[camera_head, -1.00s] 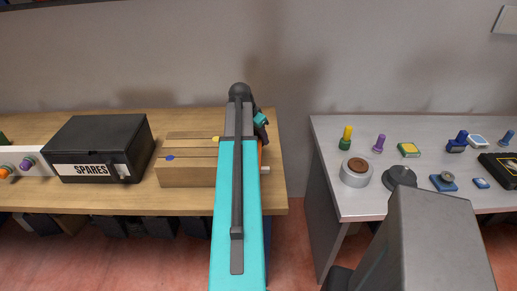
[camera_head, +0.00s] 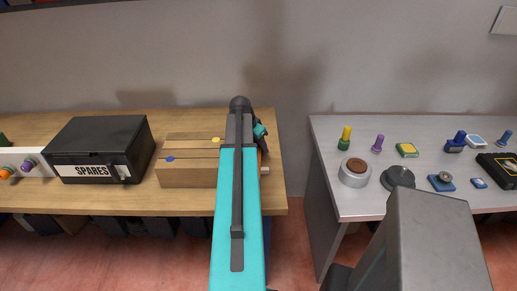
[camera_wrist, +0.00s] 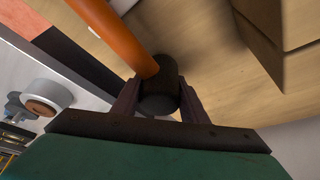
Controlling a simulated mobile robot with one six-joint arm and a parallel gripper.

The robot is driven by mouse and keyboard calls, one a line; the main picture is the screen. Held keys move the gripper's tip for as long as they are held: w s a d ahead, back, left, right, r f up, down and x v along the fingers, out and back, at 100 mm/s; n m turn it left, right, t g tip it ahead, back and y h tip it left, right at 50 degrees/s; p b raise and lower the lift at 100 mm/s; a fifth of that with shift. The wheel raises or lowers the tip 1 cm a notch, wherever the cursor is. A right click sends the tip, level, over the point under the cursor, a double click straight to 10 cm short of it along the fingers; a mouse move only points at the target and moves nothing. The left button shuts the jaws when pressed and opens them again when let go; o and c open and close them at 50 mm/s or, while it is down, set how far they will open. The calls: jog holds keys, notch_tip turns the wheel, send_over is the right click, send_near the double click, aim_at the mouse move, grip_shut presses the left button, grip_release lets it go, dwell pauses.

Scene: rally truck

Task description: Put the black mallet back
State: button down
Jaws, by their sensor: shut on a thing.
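The black mallet has a dark cylindrical head (camera_wrist: 160,92) and an orange handle (camera_wrist: 118,35). My gripper (camera_wrist: 158,100) is shut on the head, one finger on each side of it. The handle runs to the upper left in the wrist view. In the head view my arm hides most of the mallet; a bit of orange and a pale handle end (camera_head: 265,170) show beside it, at the right of the wooden block. A slotted wooden block (camera_head: 186,176) with a blue and a yellow dot stands on the wooden bench (camera_head: 140,202), partly behind my arm.
A black SPARES box (camera_head: 98,148) stands left of the block. A gap separates the bench from a grey table (camera_head: 350,210) at the right. That table holds a round grey tin (camera_head: 355,178), a dark knob-like piece (camera_head: 398,177) and several small coloured parts.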

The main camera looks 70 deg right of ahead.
jog(key=shift+f, duration=1.05)
jog(key=c, duration=1.1)
grip_release()
jog(key=shift+f, duration=0.1)
jog(key=shift+f, duration=0.15)
jog(key=shift+b+v, duration=0.8)
jog(key=shift+v, duration=1.15)
jog(key=b+v, duration=0.2)
jog(key=v, duration=0.8)
jog(key=shift+a, duration=0.1)
